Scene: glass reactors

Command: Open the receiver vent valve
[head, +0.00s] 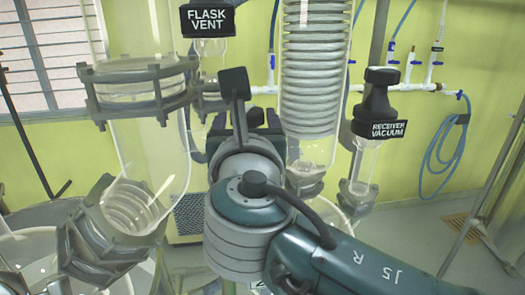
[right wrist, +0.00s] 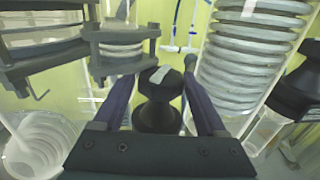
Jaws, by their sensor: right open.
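In the right wrist view a black valve knob (right wrist: 155,118) with a pale mark on top stands between the two fingers of my right gripper (right wrist: 160,82). The fingers are open, one on each side of the knob, with a gap showing on the right; I cannot tell if either touches. No readable label shows on this knob, so I cannot confirm that it is the receiver vent valve. In the head view my right wrist (head: 245,205) hides the knob and most of the gripper. My left gripper is not in view.
A "FLASK VENT" label (head: 208,20) hangs at upper left. A black valve labelled "RECEIVER VACUUM" (head: 375,105) stands to the right. The coiled glass condenser (head: 317,70) rises close beside my wrist. Clamped glassware (head: 140,85) crowds the left side.

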